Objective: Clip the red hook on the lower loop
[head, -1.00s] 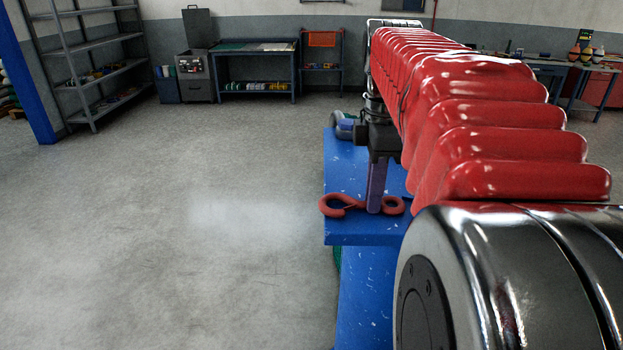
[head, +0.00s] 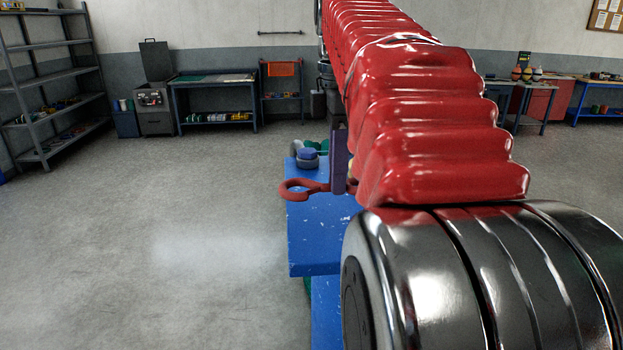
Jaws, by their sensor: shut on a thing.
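The red hook (head: 303,188) is in the head view, left of my red-covered arm, over the blue bench. Its open curved end points left, and its right end is hidden behind my arm. My gripper (head: 339,185) shows as a purple finger pointing down, shut on the hook. My arm hides the rest of the gripper. I cannot make out the lower loop in this view.
The blue bench (head: 315,250) stands below the hook, with a grey and blue round object (head: 307,158) on its far part. Open concrete floor lies to the left. Shelves (head: 50,85) and worktables (head: 215,92) stand far back.

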